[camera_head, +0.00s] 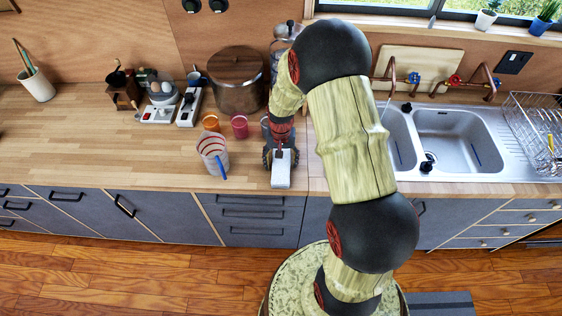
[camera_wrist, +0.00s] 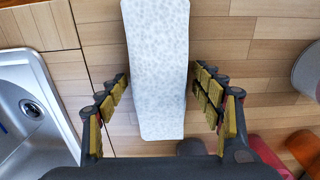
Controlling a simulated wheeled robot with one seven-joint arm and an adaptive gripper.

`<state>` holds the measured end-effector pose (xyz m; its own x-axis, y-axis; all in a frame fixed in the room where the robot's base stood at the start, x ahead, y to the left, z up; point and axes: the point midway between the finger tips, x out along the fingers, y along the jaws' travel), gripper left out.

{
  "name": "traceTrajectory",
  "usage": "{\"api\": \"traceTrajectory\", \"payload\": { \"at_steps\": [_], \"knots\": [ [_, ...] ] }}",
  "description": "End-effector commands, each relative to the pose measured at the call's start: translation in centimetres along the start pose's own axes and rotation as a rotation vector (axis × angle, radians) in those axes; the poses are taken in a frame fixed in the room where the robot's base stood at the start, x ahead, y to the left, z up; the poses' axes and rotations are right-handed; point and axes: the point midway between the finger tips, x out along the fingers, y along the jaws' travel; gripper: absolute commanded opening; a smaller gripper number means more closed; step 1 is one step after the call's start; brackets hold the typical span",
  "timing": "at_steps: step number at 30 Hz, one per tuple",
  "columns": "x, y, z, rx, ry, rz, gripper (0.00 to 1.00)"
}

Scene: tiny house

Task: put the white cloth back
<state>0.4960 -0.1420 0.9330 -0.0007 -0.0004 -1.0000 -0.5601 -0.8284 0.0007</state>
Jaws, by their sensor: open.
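The white cloth (camera_head: 281,172) appears as a pale, narrow strip on the wooden counter (camera_head: 110,155), close to its front edge. In the wrist view the white cloth (camera_wrist: 158,60) is a long rectangle with a faint grey pattern, running off the top of the picture. My gripper (camera_head: 281,158) points down over the cloth's far part. In the wrist view my gripper (camera_wrist: 161,78) is open, with one finger on each side of the cloth. Gaps show between the fingers and the cloth's edges, so it is not gripped. The cloth's height relative to the fingertips is hard to tell.
A clear cup with red stripes (camera_head: 213,154), an orange cup (camera_head: 211,123) and a magenta cup (camera_head: 240,127) stand left of my gripper. A large brown pot (camera_head: 237,80) is behind. The double sink (camera_head: 455,137) is at right. The counter's left part is mostly clear.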

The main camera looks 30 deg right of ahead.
Motion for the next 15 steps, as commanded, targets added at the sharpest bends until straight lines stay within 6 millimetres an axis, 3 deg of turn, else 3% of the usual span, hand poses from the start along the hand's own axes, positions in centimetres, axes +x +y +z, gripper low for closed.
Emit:
{"api": "traceTrajectory", "payload": {
  "at_steps": [10, 15],
  "knots": [
    [-0.2, 0.0, 0.0, 0.000, 0.000, 0.000, 0.69],
    [-2.2, 0.0, -0.1, 0.000, 0.004, -0.001, 0.69]
  ]
}}
